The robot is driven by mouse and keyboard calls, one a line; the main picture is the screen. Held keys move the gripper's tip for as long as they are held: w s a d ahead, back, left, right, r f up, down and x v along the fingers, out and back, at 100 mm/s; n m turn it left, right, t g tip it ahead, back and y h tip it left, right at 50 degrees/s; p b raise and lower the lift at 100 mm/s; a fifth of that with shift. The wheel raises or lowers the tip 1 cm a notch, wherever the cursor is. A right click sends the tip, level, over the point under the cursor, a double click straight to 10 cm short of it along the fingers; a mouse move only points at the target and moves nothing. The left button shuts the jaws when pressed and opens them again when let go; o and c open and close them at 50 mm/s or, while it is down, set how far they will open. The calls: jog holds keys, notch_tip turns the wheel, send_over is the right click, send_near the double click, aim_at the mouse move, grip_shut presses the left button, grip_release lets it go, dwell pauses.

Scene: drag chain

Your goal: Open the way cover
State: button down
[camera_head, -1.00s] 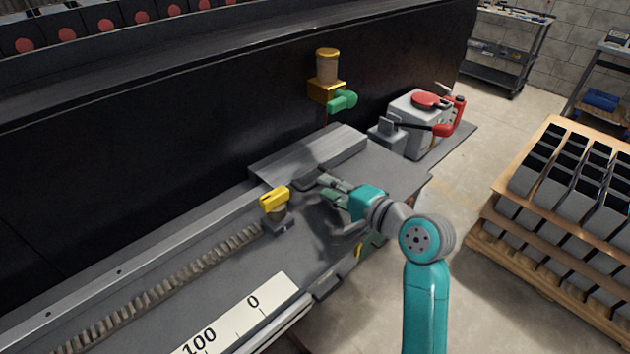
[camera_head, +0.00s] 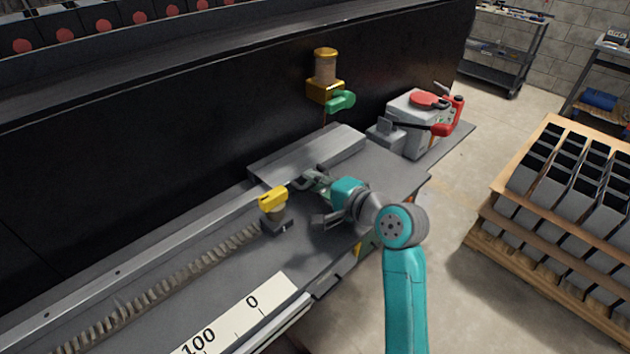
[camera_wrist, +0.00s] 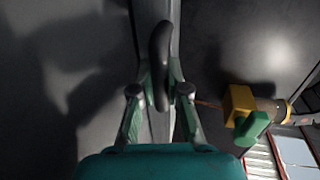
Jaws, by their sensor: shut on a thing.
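The way cover (camera_head: 325,148) is a long grey metal plate lying along the bench, at the foot of the black wall. A dark rounded handle (camera_wrist: 160,50) stands on the cover's edge in the wrist view. My gripper (camera_head: 306,181) is at the front edge of the cover, near its left end. In the wrist view my gripper (camera_wrist: 161,88) has a finger on each side of the handle and is shut on it. The fingers partly hide the handle in the head view.
A yellow-topped fitting (camera_head: 273,203) stands just left of my gripper, with a drag chain (camera_head: 160,290) running left from it. A gold-and-green valve (camera_head: 326,88) stands behind the cover. A grey machine with red parts (camera_head: 415,115) sits right. A loaded pallet (camera_head: 560,220) stands on the floor.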

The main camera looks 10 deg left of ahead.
jog(key=shift+w+a+r+g+h, duration=0.1)
jog(key=shift+r+g+h, duration=0.45)
jog(key=shift+r, duration=0.35)
jog(key=shift+w+a+r+g+h, duration=0.1)
jog(key=shift+r+g+h, duration=0.35)
jog(key=shift+r+h, duration=0.35)
jog(key=r, duration=0.1)
jog(key=w+a+r, duration=0.1)
jog(key=r, duration=0.1)
jog(key=w+a+r, duration=0.1)
jog(key=r, duration=0.1)
jog(key=shift+a+r, duration=0.2)
jog(key=shift+a, duration=0.05)
jog(key=shift+w+a+r, duration=0.6)
jog(key=shift+a+r, duration=0.2)
jog(key=shift+w+a+r+g+h, duration=0.25)
jog(key=shift+w+a+g+h, duration=0.15)
jog(key=shift+a+h, duration=0.1)
jog(key=c, duration=1.4)
grip_release()
